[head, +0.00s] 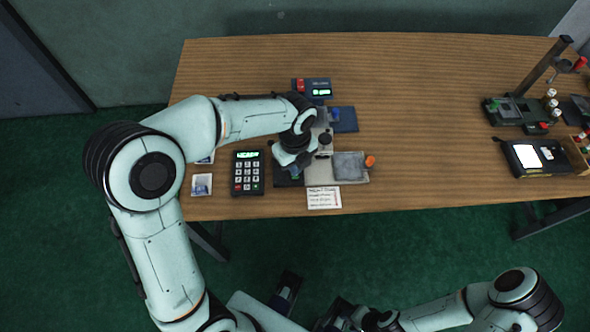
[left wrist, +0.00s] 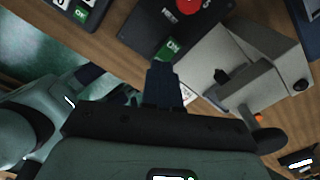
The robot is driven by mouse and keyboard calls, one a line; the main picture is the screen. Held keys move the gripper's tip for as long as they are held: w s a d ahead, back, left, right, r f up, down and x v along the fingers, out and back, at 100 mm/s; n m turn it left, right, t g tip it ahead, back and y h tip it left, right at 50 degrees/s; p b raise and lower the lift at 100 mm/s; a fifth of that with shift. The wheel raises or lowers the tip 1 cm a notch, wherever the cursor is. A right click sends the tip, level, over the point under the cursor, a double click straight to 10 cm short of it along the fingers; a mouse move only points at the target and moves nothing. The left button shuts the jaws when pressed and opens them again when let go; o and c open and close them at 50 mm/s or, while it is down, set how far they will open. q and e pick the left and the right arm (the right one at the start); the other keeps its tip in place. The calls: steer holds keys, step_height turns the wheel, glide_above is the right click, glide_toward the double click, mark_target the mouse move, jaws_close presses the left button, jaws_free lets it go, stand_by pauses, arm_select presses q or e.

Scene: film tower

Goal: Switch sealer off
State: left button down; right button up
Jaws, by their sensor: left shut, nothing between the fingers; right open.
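The sealer shows in the left wrist view as a dark panel (left wrist: 190,28) with a red knob (left wrist: 187,6), white lettering and a green ON label (left wrist: 172,47). A grey machine body (left wrist: 222,58) with a lever stands right beside it. In the head view the dark panel (head: 284,179) is mostly hidden under my left gripper (head: 292,172). My left gripper is shut and empty. Its dark fingertips (left wrist: 164,70) lie close to the ON label; I cannot tell whether they touch. The switch itself is hidden. My right gripper (head: 345,318) is open and empty, low in the head view, away from the table.
A keypad (head: 247,173) stands left of the panel, and a card (head: 323,197) lies at the front edge. A small display unit (head: 313,90) and a blue pad (head: 344,119) are behind. A stand (head: 520,111) and a black device (head: 540,157) are far right. The table's middle is clear.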

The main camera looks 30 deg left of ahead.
arm_select(q)
steer(key=shift+f+b, duration=0.55)
steer(key=shift+f, duration=0.35)
stand_by(0.8)
steer(key=shift+r, duration=0.15)
steer(key=shift+r+p, duration=3.1)
steer(key=shift+r, duration=0.35)
steer(key=shift+f, duration=0.1)
